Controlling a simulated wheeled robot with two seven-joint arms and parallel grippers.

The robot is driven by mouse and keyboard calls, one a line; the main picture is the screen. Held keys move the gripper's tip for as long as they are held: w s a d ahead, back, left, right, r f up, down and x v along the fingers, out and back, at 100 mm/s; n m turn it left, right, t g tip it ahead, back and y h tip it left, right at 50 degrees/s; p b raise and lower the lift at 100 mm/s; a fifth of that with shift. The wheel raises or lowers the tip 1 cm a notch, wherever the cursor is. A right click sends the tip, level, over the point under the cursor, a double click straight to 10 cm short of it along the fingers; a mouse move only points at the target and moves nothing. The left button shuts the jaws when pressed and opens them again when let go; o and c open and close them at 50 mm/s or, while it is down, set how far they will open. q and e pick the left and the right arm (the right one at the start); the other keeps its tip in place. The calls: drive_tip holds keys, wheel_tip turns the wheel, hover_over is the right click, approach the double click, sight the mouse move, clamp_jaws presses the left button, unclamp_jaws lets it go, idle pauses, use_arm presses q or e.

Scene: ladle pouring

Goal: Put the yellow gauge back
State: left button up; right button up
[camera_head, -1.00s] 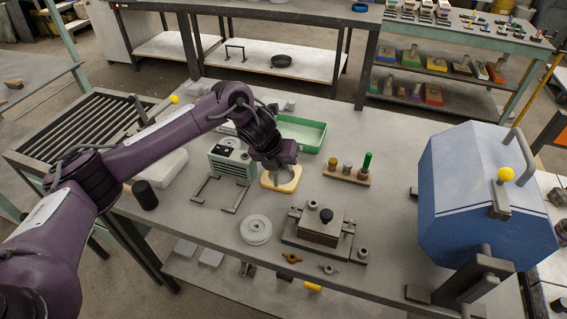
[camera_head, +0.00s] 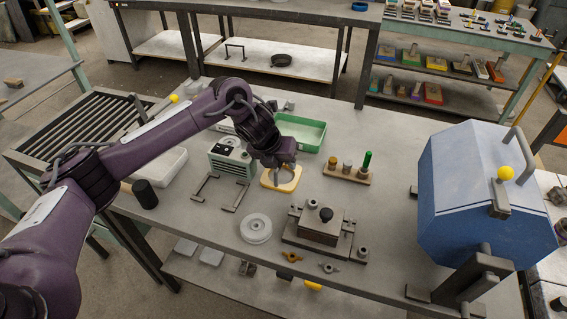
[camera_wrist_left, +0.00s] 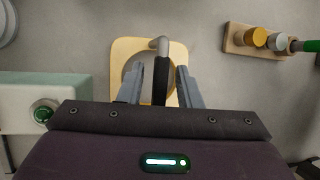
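My left gripper (camera_head: 284,163) is over this plate, fingers pointing down. In the left wrist view its two fingers (camera_wrist_left: 158,85) are apart, with the grey and dark handle between them and gaps on both sides. A wooden rack (camera_head: 349,176) to the right holds a yellow-topped peg (camera_head: 334,162), a greyish peg (camera_head: 347,166) and a taller green one (camera_head: 367,161). I cannot tell which piece is the yellow gauge. My right gripper is out of view.
A white disc (camera_head: 256,229) and a clamp fixture (camera_head: 318,232) are in front. A large blue housing (camera_head: 475,200) stands at the right. Table between rack and housing is bare.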

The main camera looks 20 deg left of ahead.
use_arm(q)
drive_tip(key=v, duration=1.1)
drive_tip(key=shift+s+p, duration=0.15)
drive_tip(key=shift+p, duration=0.25)
drive_tip(key=shift+a, duration=0.15)
